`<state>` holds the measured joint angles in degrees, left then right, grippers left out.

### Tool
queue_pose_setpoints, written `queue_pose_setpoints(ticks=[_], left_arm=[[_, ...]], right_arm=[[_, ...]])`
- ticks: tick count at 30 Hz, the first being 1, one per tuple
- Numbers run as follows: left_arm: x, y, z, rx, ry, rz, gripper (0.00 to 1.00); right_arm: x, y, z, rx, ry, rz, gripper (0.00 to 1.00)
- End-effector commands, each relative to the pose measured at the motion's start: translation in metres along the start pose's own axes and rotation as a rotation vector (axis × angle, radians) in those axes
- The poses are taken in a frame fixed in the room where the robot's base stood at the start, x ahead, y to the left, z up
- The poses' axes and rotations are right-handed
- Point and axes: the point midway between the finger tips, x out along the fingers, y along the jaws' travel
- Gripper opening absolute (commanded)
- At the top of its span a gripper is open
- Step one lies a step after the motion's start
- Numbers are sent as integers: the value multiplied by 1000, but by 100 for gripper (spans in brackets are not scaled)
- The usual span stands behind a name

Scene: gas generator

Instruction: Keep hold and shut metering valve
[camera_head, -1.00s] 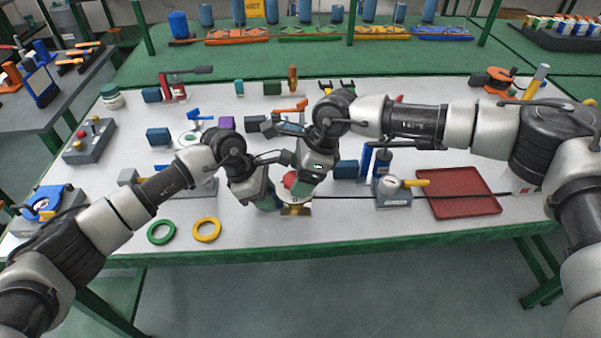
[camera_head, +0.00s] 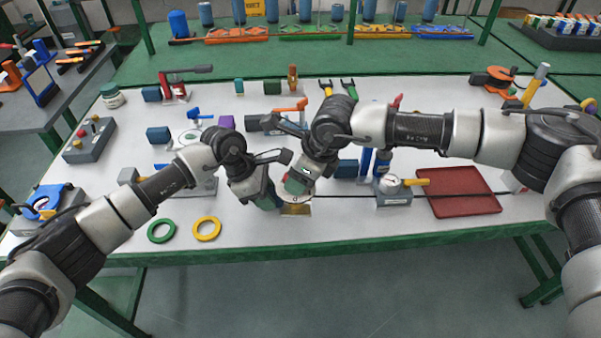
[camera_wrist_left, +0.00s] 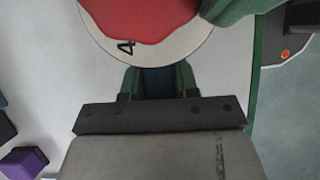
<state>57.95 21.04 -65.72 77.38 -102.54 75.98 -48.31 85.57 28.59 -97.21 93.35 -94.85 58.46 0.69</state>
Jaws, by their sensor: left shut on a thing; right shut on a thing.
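The metering valve shows a pale numbered dial (camera_head: 293,198) above a brass-coloured base (camera_head: 297,210) near the table's front edge. In the left wrist view its red knob (camera_wrist_left: 145,14) sits on the dial (camera_wrist_left: 110,38), which bears a "4". My left gripper (camera_wrist_left: 157,80) is shut below the dial's rim; the part between its green fingers is mostly hidden. In the head view my left gripper (camera_head: 272,204) is left of the valve. My right gripper (camera_head: 291,188) is over the valve from above, shut on the red knob; one green finger (camera_wrist_left: 238,10) shows in the left wrist view.
A green ring (camera_head: 161,231) and a yellow ring (camera_head: 207,229) lie left of the valve. A grey gauge block (camera_head: 393,196) and a red tray (camera_head: 460,208) are to the right. A dark thin rod (camera_head: 345,197) runs right from the valve.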

Motion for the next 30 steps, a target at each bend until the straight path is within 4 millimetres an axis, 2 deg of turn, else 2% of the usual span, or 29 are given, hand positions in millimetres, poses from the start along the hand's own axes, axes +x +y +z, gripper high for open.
queue_pose_setpoints(ticks=[8,9,14,23,26,30], left_arm=[[0,-1,0,1,-1,-2,0],[0,-1,0,1,-1,-2,0],[0,-1,0,1,-1,-2,0],[0,0,0,1,-1,-2,0],[0,0,0,0,-1,-2,0],[0,0,0,0,-1,-2,0]], right_arm=[[0,-1,0,5,-2,-3,30],[0,-1,0,5,-2,-3,56],[0,-1,0,4,-1,-3,80],[-2,0,0,4,-1,-2,80],[-10,-1,0,4,-3,-3,80],[-34,-1,0,3,-4,-5,80]])
